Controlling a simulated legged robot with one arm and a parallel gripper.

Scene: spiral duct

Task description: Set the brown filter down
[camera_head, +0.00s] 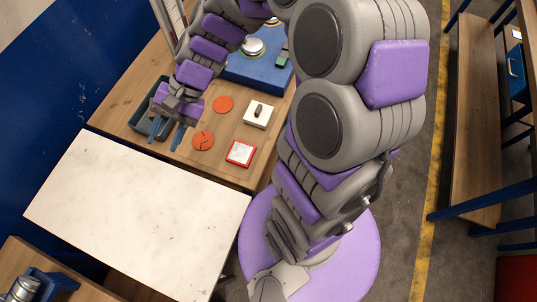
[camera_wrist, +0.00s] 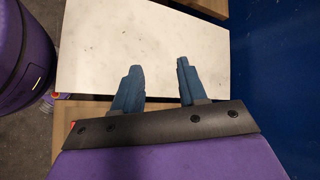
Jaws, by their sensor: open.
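My gripper (camera_head: 166,137) is over the left side of the wooden bench, beside a dark tray (camera_head: 141,122). In the wrist view my gripper (camera_wrist: 155,72) has its two blue fingers apart with nothing between them, and they point over a white board. I cannot make out a thing that is clearly a brown filter in either view. Two flat orange discs lie on the bench right of my gripper: one farther back (camera_head: 223,104) and one nearer with dark lines on it (camera_head: 203,140).
The white board (camera_head: 130,215) is bare; it also shows in the wrist view (camera_wrist: 155,35). A white block with a dark knob (camera_head: 257,113) and a red-edged white square (camera_head: 240,154) lie on the wooden bench (camera_head: 200,165). A blue wall (camera_head: 45,110) stands left.

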